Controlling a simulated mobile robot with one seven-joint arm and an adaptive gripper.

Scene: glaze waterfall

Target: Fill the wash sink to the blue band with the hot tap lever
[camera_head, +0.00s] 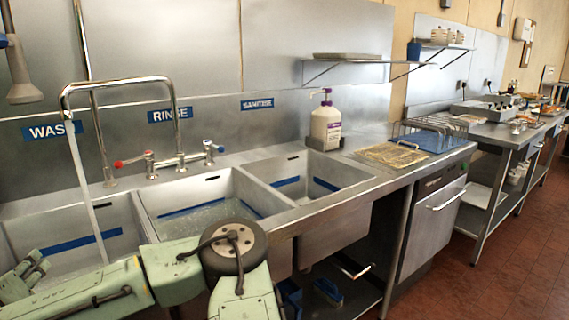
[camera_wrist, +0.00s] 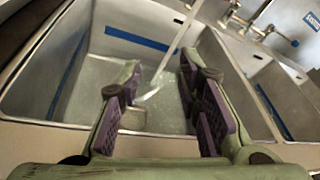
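The wash sink (camera_head: 30,222) is at the left under the WASH sign (camera_head: 50,131). Its blue band (camera_head: 80,243) also shows in the wrist view (camera_wrist: 137,39). A water stream (camera_head: 88,190) runs from the tall spout (camera_head: 120,82) into this sink. In the wrist view, rippled water (camera_wrist: 98,78) lies in the basin, its surface below the back band. The hot tap lever (camera_head: 130,160) has a red end pointing left; the cold lever (camera_head: 211,148) has a blue end. My gripper (camera_wrist: 160,75) is open and empty over the wash sink, its fingers apart. It is away from the hot lever.
The rinse sink (camera_head: 150,200) holds water, and the sanitise sink (camera_head: 300,170) is beside it. A pump bottle (camera_head: 325,125) stands behind the right sink. A rack (camera_head: 440,122) and a tan tray (camera_head: 392,154) sit on the right counter. Red floor is free at the right.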

